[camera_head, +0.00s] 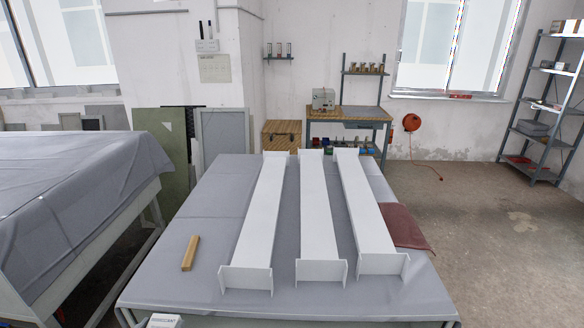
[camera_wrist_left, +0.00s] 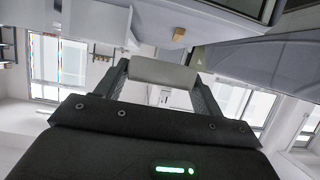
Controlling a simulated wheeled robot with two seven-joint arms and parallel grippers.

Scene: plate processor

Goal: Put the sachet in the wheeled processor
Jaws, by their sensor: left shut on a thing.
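The sachet (camera_head: 164,321) is a small white packet with dark lettering that seems to read "desiccant". In the head view only its top part shows, at the bottom edge left of centre, in front of the table's near edge. In the left wrist view the sachet (camera_wrist_left: 163,74) is a pale, rounded piece between the fingertips. My left gripper (camera_wrist_left: 162,80) is shut on it, with a dark finger at each end. My right gripper is in neither view. I cannot pick out the wheeled processor in these frames.
A grey-covered table (camera_head: 205,215) fills the middle and bears three long white beams (camera_head: 313,205), a wooden block (camera_head: 190,253) and a dark red cloth (camera_head: 403,228). Another covered table (camera_head: 75,190) stands at left. Open floor (camera_head: 500,240) lies at right, before a metal shelf (camera_head: 540,105).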

